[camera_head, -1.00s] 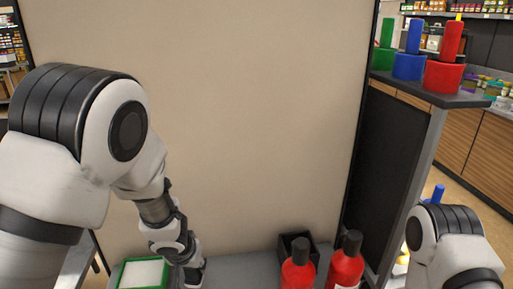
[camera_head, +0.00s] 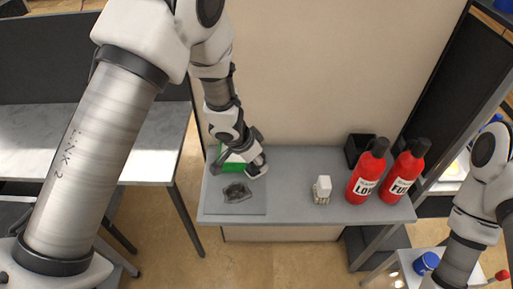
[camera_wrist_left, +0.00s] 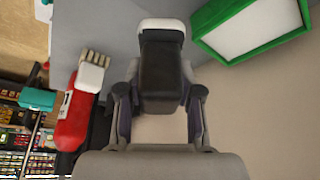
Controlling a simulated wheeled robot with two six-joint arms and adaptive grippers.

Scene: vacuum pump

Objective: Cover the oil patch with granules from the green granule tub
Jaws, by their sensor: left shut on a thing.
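The dark oil patch (camera_head: 237,192) lies on the left part of the grey bench top. The green granule tub (camera_head: 231,164) stands behind it, partly hidden by my left gripper (camera_head: 253,168). In the left wrist view the tub shows as a green rim (camera_wrist_left: 228,56) around a pale white fill. My left gripper (camera_wrist_left: 160,110) is shut on a black-handled tool (camera_wrist_left: 162,75) with a white end, possibly a scoop. It is beside the tub; whether the tool touches the bench I cannot tell. My right arm shows at the right, but its gripper is out of view.
A small white brush (camera_head: 322,187) stands mid-bench. Two red bottles (camera_head: 366,178) and a black open box (camera_head: 360,148) stand at the bench's right. A beige panel (camera_head: 320,70) rises behind. The bench is bare between the oil patch and the brush.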

